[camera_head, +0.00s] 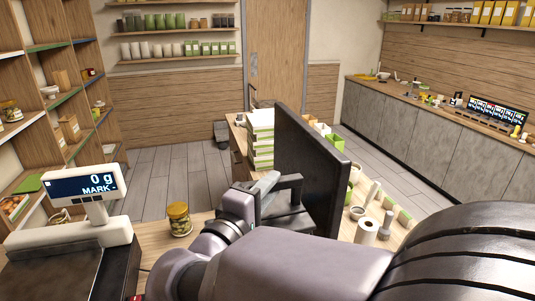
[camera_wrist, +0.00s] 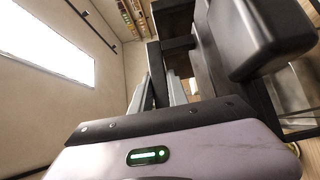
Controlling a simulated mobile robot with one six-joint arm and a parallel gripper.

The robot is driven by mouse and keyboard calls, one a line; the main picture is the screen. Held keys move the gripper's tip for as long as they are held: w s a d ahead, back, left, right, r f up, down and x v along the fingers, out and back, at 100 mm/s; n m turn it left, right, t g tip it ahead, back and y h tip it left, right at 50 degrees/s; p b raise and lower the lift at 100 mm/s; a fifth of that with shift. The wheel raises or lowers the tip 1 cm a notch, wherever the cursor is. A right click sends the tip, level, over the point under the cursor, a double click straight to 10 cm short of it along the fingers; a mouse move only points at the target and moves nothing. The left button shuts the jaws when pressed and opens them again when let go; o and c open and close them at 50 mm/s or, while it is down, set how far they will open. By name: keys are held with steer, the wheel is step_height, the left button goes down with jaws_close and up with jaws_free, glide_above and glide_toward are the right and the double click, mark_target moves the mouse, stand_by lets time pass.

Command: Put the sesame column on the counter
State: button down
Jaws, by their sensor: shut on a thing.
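My gripper (camera_wrist: 157,80) shows in the wrist view as two grey fingers with a narrow gap between them. The wooden counter (camera_head: 150,256) is below my arm. I cannot pick out the sesame column for certain in either view.
On the counter stand a scale (camera_head: 92,190) reading 0 g, a yellow-lidded jar (camera_head: 180,220), and at the right a white roll (camera_head: 365,231) among small items. The dark panel (camera_head: 312,160) stands upright close to my arm. Shelves (camera_head: 40,100) line the left wall.

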steer(key=c, duration=1.3)
jaws_free()
steer(key=shift+s+r+p, duration=0.1)
steer(key=shift+r+p, duration=0.2)
steer(key=shift+p, duration=0.1)
steer(key=v, duration=1.2)
steer(key=shift+f, duration=0.15)
